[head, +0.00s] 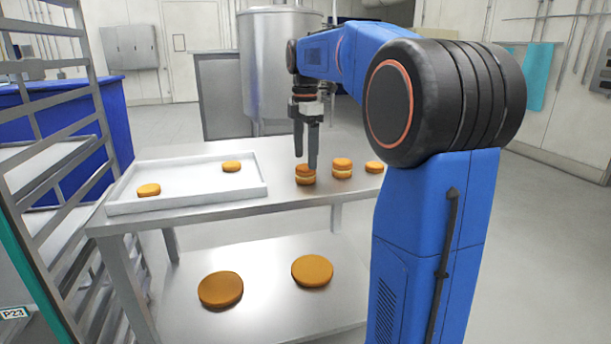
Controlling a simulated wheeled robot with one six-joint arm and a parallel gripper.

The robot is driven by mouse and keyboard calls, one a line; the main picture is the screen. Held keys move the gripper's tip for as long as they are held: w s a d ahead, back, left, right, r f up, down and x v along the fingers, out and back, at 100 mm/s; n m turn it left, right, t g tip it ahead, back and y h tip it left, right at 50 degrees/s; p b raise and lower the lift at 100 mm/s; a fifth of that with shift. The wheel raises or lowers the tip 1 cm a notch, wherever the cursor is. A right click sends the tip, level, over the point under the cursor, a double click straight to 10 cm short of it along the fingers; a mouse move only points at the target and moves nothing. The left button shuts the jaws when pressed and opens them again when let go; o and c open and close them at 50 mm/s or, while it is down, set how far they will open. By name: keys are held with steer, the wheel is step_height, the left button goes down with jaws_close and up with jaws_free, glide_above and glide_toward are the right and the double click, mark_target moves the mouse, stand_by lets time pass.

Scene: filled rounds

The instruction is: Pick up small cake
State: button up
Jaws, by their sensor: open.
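My gripper (306,161) is open and points down over the metal table, its fingertips just above or beside a small filled cake (305,180). I cannot tell whether they touch it. That cake shows two golden-brown layers with a pale band between. A second small filled cake (342,168) stands to its right. A small round cake (373,167) farther right is partly hidden by my arm. Two single small cakes lie in the white tray, one at the front left (148,190) and one at the back right (231,167).
The shallow white tray (187,201) covers the left of the metal table (262,205). Two larger cakes, left (220,289) and right (312,271), lie on the lower shelf (270,318). A tall rack (50,175) stands close at left. A steel vat (268,60) stands behind.

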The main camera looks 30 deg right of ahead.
mark_target(305, 166)
steer(key=shift+w+d+f, duration=0.1)
steer(key=shift+w+f, duration=0.05)
steer(key=shift+f, duration=2.65)
steer(key=shift+c, duration=0.7)
steer(key=c, duration=0.7)
